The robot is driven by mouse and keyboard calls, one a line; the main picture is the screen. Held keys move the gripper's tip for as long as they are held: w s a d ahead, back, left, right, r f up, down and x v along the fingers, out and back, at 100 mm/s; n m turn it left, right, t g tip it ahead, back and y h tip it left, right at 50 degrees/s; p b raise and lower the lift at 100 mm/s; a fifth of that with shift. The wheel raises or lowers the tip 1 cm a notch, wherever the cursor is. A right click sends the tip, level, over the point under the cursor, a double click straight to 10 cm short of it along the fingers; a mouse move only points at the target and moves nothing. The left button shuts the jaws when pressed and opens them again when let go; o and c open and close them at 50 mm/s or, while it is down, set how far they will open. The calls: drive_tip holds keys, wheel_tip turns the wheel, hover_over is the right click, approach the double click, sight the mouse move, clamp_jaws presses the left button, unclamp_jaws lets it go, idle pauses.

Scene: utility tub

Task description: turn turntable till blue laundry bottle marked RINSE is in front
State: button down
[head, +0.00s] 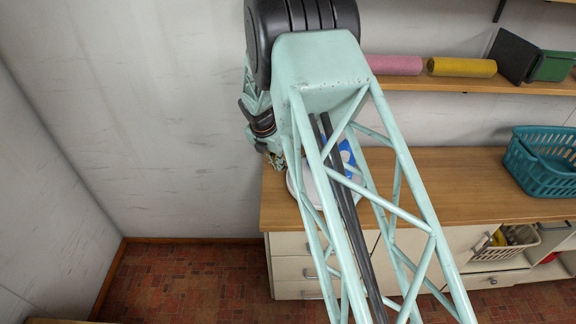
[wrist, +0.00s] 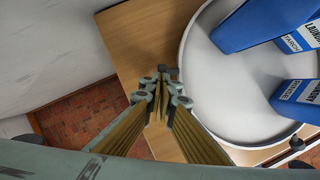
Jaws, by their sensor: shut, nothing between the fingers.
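The white round turntable (wrist: 228,82) fills the right of the wrist view. In the head view, only bits of the turntable (head: 294,184) show through my arm's lattice. A blue laundry bottle (wrist: 248,18) stands on its far part; its label seems to read STARCH. A second blue bottle (wrist: 300,112) is at the right edge, cut off; its small label is possibly RINSE, but I cannot read it surely. Blue also shows behind my arm in the head view. My gripper (wrist: 161,88) is shut and empty just left of the turntable's rim; I cannot tell if they touch.
The turntable is at the left end of a wooden counter (head: 445,185) over drawers. A teal basket (head: 543,165) stands far right on it. A shelf (head: 480,84) above holds a pink roll (head: 393,65) and a yellow roll (head: 462,67). The wall is close behind.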

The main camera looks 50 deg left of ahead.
drive_tip(key=shift+s, duration=0.2)
idle(0.4)
drive_tip(key=shift+s+d+r, duration=0.15)
drive_tip(key=shift+s+d, duration=0.25)
drive_tip(key=shift+s, duration=0.4)
drive_tip(key=shift+s+d+r, duration=0.15)
drive_tip(key=shift+s+d, duration=0.05)
drive_tip(key=shift+s, duration=0.3)
drive_tip(key=shift+s+d+r, duration=0.1)
drive_tip(key=shift+s+d, duration=0.1)
drive_tip(key=shift+s, duration=0.25)
drive_tip(key=v, duration=0.9)
drive_tip(key=shift+r+p, duration=0.3)
drive_tip(key=shift+r, duration=0.1)
